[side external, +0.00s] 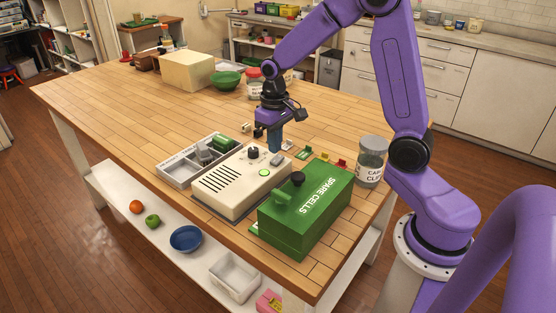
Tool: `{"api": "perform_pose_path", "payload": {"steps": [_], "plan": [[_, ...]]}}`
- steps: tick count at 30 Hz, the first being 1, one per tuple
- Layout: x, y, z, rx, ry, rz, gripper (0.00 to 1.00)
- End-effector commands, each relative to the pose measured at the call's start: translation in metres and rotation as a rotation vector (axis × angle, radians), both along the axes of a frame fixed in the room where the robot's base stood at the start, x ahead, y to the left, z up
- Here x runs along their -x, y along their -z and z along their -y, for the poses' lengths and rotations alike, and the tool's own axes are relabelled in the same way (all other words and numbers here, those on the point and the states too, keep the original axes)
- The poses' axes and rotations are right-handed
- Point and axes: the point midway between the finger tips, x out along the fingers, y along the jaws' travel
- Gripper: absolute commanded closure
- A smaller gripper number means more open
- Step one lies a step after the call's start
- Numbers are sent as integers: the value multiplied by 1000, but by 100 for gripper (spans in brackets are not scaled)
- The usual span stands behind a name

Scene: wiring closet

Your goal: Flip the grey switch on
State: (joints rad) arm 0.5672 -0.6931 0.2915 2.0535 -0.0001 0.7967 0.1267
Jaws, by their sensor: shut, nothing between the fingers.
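A cream box (232,204) with dark vent slots stands on the wooden table. Its top carries a round dark-and-white knob (253,153) and a lit green button (264,173). Small parts near the box's far right end are too small to tell apart, and I cannot make out the grey switch for certain. My gripper (275,149) points down over the far right end of the cream box, its blue fingers shut and empty. I cannot tell whether the fingertips touch anything; they hide what lies behind them.
A green "SPARE CELLS" box (315,217) with a black knob stands close in front on the right. A labelled jar (372,153) stands behind it. A grey compartment tray (177,174) sits left of the cream box. Small coloured pieces (322,158) lie behind.

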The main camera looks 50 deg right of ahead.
Motion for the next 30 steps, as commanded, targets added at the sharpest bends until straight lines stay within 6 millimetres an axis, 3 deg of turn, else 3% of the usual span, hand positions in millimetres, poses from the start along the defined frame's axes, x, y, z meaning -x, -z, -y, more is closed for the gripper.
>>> {"api": "perform_pose_path", "payload": {"steps": [16, 30], "plan": [[0, -37, 0, 0, -1, 1, 100], [2, -41, -2, 0, -10, 1, 100]]}}
